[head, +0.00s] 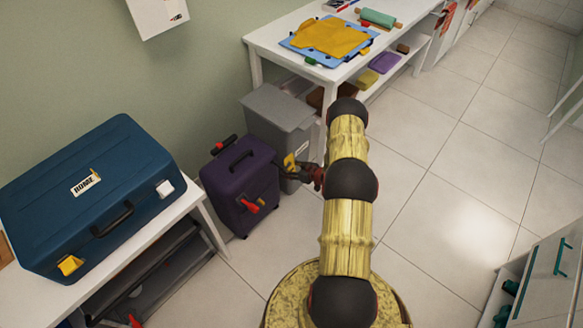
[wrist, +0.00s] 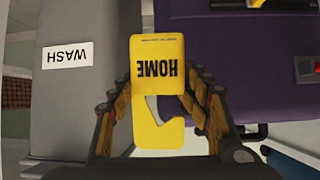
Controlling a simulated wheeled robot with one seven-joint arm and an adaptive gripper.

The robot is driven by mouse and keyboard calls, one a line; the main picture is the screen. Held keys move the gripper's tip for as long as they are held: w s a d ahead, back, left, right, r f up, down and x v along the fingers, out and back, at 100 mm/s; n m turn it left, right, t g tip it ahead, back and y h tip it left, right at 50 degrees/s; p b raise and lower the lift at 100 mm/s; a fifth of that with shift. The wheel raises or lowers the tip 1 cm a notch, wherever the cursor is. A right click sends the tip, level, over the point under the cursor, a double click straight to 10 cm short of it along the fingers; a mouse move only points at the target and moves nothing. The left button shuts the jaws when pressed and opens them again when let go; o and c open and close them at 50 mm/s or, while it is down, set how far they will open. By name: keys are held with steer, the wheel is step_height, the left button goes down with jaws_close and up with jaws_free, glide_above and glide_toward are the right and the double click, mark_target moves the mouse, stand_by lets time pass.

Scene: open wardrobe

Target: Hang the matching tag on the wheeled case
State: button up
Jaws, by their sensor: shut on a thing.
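The wheeled case is purple (head: 232,190) and stands upright on the floor, with black handles on top and a red part on its front. In the wrist view the case (wrist: 235,50) fills the upper right. My gripper (head: 311,176) is just right of the case. It is shut on a yellow tag (head: 289,162). In the wrist view the tag (wrist: 157,65) reads HOME, upside down, and has a hook-like notch in its lower part. My gripper's fingers (wrist: 155,105) are on either side of it. The tag appears apart from the case handles.
A grey bin (head: 272,108), labelled WASH in the wrist view (wrist: 66,55), stands behind the case. A blue toolbox (head: 85,200) labelled HOME sits on a white bench at left. A white table (head: 290,58) stands behind.

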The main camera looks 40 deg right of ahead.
mark_target(281, 168)
steer(key=a, duration=0.2)
steer(key=r, duration=0.1)
steer(key=shift+w+a+n, duration=0.3)
steer(key=shift+w+a, duration=0.1)
steer(key=shift+c, duration=0.3)
steer(key=shift+w+a+r+y, duration=0.1)
steer(key=shift+a+r+y, duration=0.2)
steer(key=shift+a, duration=0.35)
steer(key=shift+c, duration=0.6)
steer(key=shift+a+f, duration=0.3)
steer(key=shift+f, duration=0.35)
steer(key=shift+c, duration=0.2)
steer(key=shift+s+d+f+b, duration=0.15)
steer(key=shift+s+f+b, duration=0.1)
steer(key=shift+f+b, duration=0.2)
steer(key=o, duration=1.2)
steer(key=shift+d, duration=0.15)
steer(key=shift+o, duration=1.3)
steer(key=shift+o, duration=1.3)
